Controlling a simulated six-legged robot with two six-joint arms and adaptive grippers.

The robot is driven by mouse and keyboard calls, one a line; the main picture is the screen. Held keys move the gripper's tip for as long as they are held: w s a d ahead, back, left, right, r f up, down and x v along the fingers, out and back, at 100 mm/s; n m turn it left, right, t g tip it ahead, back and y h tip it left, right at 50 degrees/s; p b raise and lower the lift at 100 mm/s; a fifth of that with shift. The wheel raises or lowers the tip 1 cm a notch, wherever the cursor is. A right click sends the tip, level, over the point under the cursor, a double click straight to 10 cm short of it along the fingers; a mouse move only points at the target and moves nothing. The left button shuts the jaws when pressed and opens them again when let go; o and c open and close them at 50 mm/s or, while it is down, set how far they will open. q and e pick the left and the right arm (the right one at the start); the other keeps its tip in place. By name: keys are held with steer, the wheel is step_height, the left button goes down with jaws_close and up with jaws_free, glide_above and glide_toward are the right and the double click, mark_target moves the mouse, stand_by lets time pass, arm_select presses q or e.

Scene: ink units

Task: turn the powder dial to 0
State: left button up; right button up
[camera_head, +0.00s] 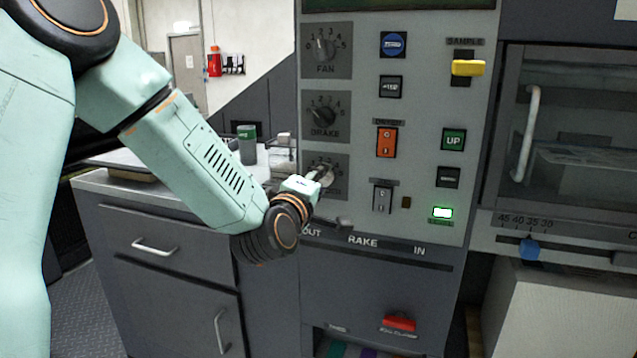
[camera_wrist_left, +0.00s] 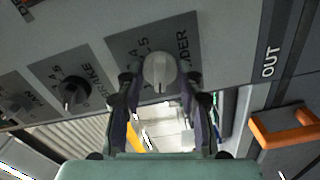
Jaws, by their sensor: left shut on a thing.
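The powder dial (camera_wrist_left: 159,70) is a light grey knob on a dark square plate, the lowest of the dials on the left of the panel. Part of its label, "DER", and the numbers 4 and 5 show beside it in the left wrist view. My left gripper (camera_head: 315,178) reaches this dial from the front left in the head view and hides most of the knob and plate. In the wrist view the two fingers of my left gripper (camera_wrist_left: 159,80) are shut on the knob, one on each side. The pointer's exact setting is hard to read. My right gripper is not in view.
An orange switch (camera_head: 386,142), a grey switch (camera_head: 382,197) and a yellow sample lever (camera_head: 468,68) are to the right. A green-lidded container (camera_head: 247,145) stands on the counter behind my arm.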

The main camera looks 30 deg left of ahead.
arm_select(q)
steer(key=o, duration=1.2)
steer(key=shift+w, duration=0.1)
steer(key=v, duration=0.7)
steer(key=shift+s, duration=0.3)
